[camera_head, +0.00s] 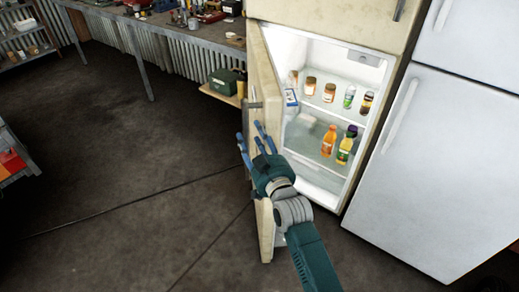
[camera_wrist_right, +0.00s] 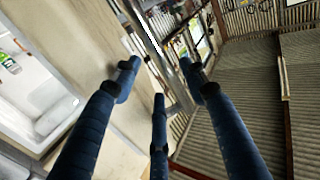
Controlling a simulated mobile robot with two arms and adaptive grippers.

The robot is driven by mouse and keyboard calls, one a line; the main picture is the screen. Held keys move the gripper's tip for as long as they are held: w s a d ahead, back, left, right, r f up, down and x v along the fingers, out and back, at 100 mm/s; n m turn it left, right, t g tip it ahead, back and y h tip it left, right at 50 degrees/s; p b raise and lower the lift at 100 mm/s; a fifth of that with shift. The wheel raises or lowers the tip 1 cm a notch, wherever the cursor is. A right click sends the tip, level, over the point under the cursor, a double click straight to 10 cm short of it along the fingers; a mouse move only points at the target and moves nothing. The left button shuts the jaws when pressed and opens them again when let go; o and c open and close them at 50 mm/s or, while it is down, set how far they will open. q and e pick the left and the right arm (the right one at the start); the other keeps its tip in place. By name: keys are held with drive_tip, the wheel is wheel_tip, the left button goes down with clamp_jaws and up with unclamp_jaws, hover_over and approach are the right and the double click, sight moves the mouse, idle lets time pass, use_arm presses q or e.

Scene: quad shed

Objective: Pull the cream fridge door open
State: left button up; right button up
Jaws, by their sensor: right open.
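The cream fridge door (camera_head: 262,75) stands swung wide open at the left of the cream fridge (camera_head: 335,12), its edge turned toward me. A small grey handle part (camera_head: 254,105) shows on its outer left side. My right gripper (camera_head: 255,143) is at the door's edge, just below that handle, with blue fingers spread. In the right wrist view the spread fingers (camera_wrist_right: 160,75) are beside a pale cream panel, with nothing clearly held between them. Whether a finger touches the door I cannot tell. My arm hides the door's lower part. My left gripper is not in view.
Jars and bottles, including an orange bottle (camera_head: 329,140), stand on shelves in the lit fridge. A white fridge (camera_head: 445,150) stands close at right. A workbench (camera_head: 170,35) and green box (camera_head: 226,80) are behind the door. The floor (camera_head: 110,150) at left is largely clear.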

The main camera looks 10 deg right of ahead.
drive_tip(key=v, duration=0.7)
drive_tip(key=shift+s, duration=0.25)
